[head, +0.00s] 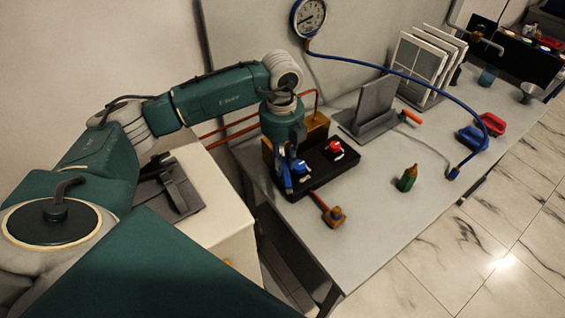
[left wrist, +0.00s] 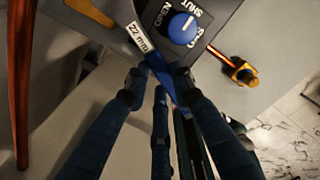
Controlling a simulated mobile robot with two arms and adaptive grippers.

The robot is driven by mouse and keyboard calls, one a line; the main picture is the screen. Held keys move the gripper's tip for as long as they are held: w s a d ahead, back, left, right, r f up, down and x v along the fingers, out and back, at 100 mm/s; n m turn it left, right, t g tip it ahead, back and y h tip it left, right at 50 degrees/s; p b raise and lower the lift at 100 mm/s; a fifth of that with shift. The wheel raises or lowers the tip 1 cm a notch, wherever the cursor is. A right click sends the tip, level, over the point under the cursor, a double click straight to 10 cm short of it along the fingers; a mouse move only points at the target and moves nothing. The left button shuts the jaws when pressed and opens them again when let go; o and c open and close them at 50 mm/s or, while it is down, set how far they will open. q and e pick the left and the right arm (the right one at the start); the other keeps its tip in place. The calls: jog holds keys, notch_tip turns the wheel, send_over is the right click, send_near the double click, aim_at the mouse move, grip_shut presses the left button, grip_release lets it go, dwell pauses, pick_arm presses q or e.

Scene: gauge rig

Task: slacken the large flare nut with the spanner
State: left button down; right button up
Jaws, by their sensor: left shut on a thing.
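My left gripper (head: 287,165) points down at the left end of the black valve block (head: 325,170). In the left wrist view, its fingers (left wrist: 160,82) are shut on a blue spanner (left wrist: 157,62) with a white "22 mm" label. The spanner slants up between the fingers, and its upper end runs out of the frame. A brass fitting (head: 334,215) on a short copper pipe juts from the block's front; it also shows in the left wrist view (left wrist: 240,72). I cannot tell whether it is the large flare nut, or whether the spanner touches any nut. My right gripper is not in view.
A blue knob (left wrist: 182,27) is close right of the spanner; a red knob (head: 334,147) is farther right. A green bottle (head: 407,178), a grey stand (head: 373,105) and a gauge (head: 309,17) with a blue hose are beyond. The table's front middle is clear.

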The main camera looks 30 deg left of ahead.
pick_arm(q)
jog(key=shift+w+a, duration=0.25)
dwell(0.3)
jog(key=c, duration=2.2)
grip_release()
grip_shut()
jog(key=shift+w+d+n, duration=0.95)
jog(key=shift+n, duration=0.35)
jog(key=shift+w+d+n, duration=0.5)
jog(key=shift+w+n, duration=0.2)
jog(key=shift+n, duration=0.1)
